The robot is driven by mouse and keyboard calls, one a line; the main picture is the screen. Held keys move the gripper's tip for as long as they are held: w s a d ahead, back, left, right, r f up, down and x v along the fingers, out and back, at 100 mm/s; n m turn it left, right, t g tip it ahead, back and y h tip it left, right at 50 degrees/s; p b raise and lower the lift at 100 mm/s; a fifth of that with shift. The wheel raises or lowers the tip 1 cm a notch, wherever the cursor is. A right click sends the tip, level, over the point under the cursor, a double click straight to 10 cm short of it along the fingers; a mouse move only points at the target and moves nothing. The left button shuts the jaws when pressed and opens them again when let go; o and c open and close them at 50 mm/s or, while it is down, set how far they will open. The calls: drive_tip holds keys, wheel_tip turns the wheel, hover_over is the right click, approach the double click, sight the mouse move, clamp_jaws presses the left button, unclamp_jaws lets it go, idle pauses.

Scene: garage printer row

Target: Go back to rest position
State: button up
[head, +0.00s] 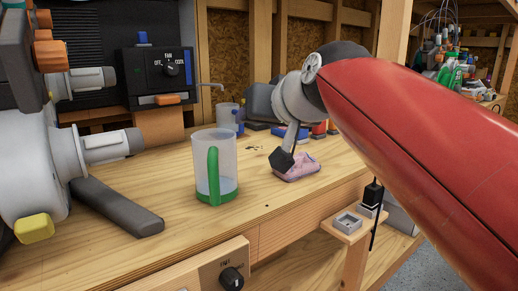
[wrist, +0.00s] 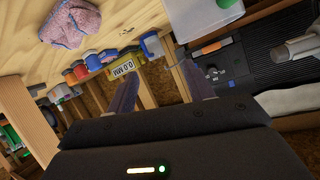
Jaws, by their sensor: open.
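My gripper (head: 285,160) shows small and dark at the end of my red arm in the head view, overlapping the pink cloth in the picture. Its fingers are hard to make out there. In the wrist view, the two fingers of my gripper (wrist: 160,75) stand apart with nothing held between them. The crumpled pink cloth (head: 303,169) lies on the wooden workbench (head: 175,225). In the wrist view the cloth (wrist: 69,23) is at the upper left, clear of the fingers.
A clear jug with a green handle and base (head: 227,168) stands on the bench left of my gripper. A grey machine (head: 30,165) with a dark lever fills the left. A black control box (head: 158,75) and a smaller cup (head: 228,117) are behind. Bare bench lies in front.

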drive_tip(key=s+d+f+g+h, duration=0.2)
drive_tip(key=s+d+f, duration=0.3)
drive_tip(key=f, duration=0.5)
drive_tip(key=s+d+f+m+g+h+b, duration=0.1)
drive_tip(key=s+d+f+g, duration=0.1)
drive_tip(key=s+d+f, duration=0.3)
drive_tip(key=s+d+f+m+g+h, duration=0.1)
drive_tip(key=s+d+f, duration=0.4)
drive_tip(key=f, duration=1.2)
drive_tip(key=s+g+h, duration=0.1)
drive_tip(key=s, duration=0.3)
drive_tip(key=shift+s+f+h, duration=0.2)
drive_tip(key=shift+f+h, duration=0.05)
drive_tip(key=shift+h, duration=0.05)
